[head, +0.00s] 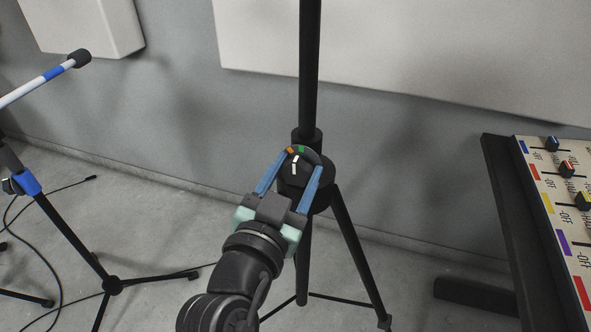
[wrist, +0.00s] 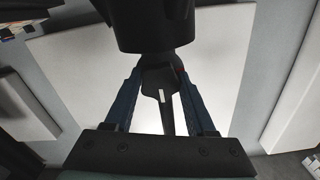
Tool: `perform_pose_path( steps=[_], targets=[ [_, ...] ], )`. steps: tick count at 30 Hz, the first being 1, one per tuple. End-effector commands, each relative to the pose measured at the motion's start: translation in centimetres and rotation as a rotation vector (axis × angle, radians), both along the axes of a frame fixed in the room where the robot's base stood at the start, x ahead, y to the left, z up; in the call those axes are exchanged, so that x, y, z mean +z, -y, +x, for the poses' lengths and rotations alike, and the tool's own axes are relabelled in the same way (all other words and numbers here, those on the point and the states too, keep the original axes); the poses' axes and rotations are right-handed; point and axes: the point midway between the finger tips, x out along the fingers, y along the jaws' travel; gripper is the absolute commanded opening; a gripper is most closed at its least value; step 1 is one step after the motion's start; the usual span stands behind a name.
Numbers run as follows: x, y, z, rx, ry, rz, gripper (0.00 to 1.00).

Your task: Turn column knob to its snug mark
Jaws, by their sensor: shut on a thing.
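The column knob (head: 294,168) is dark with a white pointer line. It sits on the collar of a black stand's column (head: 309,75). An orange mark (head: 290,150) and a green mark (head: 301,149) show just above it. The pointer aims up, roughly between the two marks; which mark means snug I cannot read. My gripper (head: 296,165) has its blue fingers on either side of the knob, shut on it. In the wrist view, the knob (wrist: 152,82) and its white line show between the fingers (wrist: 160,78), and a small red mark shows by the right fingertip.
A mixing panel (head: 556,205) with coloured labels and several knobs stands at the right. Pale wall panels (head: 400,45) are behind.

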Motion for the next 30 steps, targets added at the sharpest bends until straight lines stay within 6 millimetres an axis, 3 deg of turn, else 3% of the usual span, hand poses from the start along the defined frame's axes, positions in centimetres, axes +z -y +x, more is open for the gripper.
perform_pose_path(
  steps=[21, 30],
  targets=[
    [0.10, -0.07, -0.01, 0.001, -0.158, -0.476, 0.00],
    [0.00, -0.04, 0.00, -0.001, -0.198, -0.601, 0.00]
  ],
)
